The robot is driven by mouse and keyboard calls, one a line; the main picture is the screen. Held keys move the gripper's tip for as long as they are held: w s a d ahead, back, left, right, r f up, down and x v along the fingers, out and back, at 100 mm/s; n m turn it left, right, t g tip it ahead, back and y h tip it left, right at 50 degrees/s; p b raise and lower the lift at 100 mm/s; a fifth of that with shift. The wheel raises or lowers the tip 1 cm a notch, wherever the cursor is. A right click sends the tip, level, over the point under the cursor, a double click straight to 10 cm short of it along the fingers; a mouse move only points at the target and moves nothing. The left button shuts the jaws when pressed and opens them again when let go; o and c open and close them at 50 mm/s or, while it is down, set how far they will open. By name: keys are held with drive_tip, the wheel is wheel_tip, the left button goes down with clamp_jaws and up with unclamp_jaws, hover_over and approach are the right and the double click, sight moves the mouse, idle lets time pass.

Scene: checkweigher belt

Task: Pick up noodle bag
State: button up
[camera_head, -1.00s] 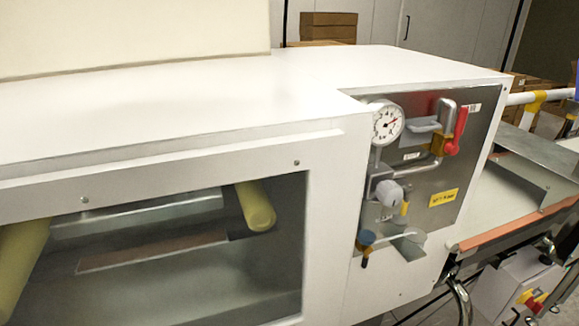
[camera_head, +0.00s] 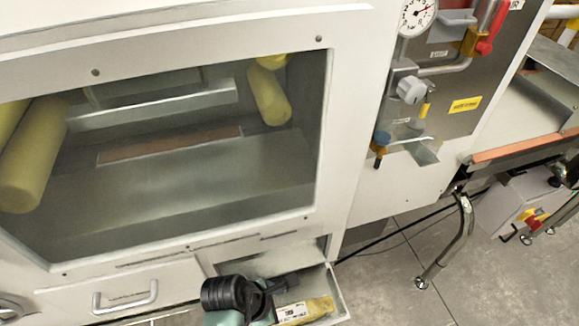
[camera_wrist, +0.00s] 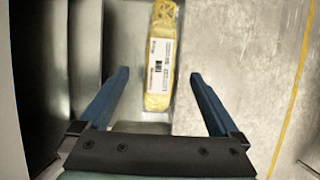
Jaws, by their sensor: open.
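The noodle bag (camera_wrist: 161,62) is a yellow packet with a white printed label. In the wrist view it lies lengthwise ahead of and between my open fingers, touching neither. In the head view the noodle bag (camera_head: 306,311) lies in an open tray at the bottom of the machine. In the head view only my dark wrist shows, just left of the bag; my fingertips are hidden there.
The open tray (camera_head: 337,290) juts out from the white machine, with a closed handled drawer (camera_head: 125,289) to its left. A large window (camera_head: 180,180) is above. To the right are a gauge panel (camera_head: 450,85), a metal leg (camera_head: 447,245) and a conveyor (camera_head: 525,115). Bare floor shows at lower right.

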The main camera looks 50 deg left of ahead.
sight(290, 313)
drive_tip(key=x, duration=0.5)
drive_tip(key=shift+s+a+b, duration=0.1)
drive_tip(key=shift+s+b, duration=0.15)
drive_tip(key=shift+b, duration=0.15)
clamp_jaws()
